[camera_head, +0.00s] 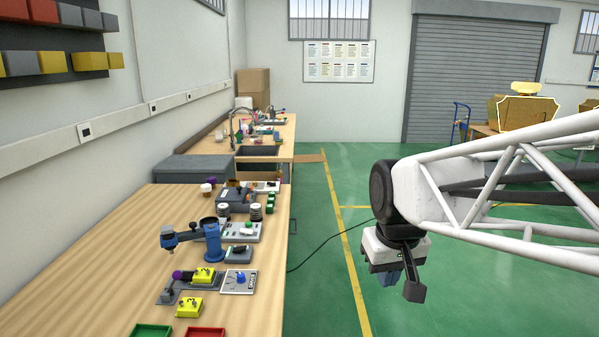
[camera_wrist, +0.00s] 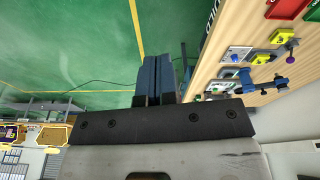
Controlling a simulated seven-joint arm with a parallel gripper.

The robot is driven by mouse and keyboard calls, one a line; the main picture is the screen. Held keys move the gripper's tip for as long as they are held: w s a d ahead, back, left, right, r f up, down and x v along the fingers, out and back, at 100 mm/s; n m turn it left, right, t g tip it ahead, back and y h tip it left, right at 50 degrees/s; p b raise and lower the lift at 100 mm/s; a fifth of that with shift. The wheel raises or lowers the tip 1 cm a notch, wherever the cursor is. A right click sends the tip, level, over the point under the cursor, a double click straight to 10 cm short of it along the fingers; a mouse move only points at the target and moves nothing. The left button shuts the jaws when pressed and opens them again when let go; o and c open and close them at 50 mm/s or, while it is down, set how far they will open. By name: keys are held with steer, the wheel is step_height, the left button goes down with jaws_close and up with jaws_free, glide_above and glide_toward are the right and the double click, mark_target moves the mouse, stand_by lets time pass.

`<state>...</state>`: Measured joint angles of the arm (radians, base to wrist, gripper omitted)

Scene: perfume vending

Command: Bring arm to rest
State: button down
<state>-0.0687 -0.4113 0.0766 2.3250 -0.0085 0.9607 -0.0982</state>
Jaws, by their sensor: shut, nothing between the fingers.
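My arm reaches in from the right in the head view, with my gripper (camera_head: 390,276) hanging over the green floor, to the right of the wooden workbench (camera_head: 110,262) and clear of it. In the wrist view my gripper (camera_wrist: 154,75) shows its two blue-grey fingers side by side and closed, with nothing held. The bench edge appears on the right of the wrist view, apart from the fingers.
The bench carries a blue dispenser (camera_head: 211,240), yellow blocks (camera_head: 189,306), a dial box (camera_head: 239,281), a green tray (camera_head: 151,331) and a red tray (camera_head: 205,333). A sink bench (camera_head: 283,134) stands behind. The green floor (camera_head: 330,300) between bench and arm is open.

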steer(key=s+d+f+m, duration=0.1)
steer(key=s+f, duration=0.1)
steer(key=s, duration=0.4)
steer(key=s+d+f+m, duration=0.1)
steer(key=s+d+f, duration=0.1)
steer(key=s, duration=0.4)
steer(key=shift+s+f, duration=0.3)
steer(key=shift+s, duration=0.05)
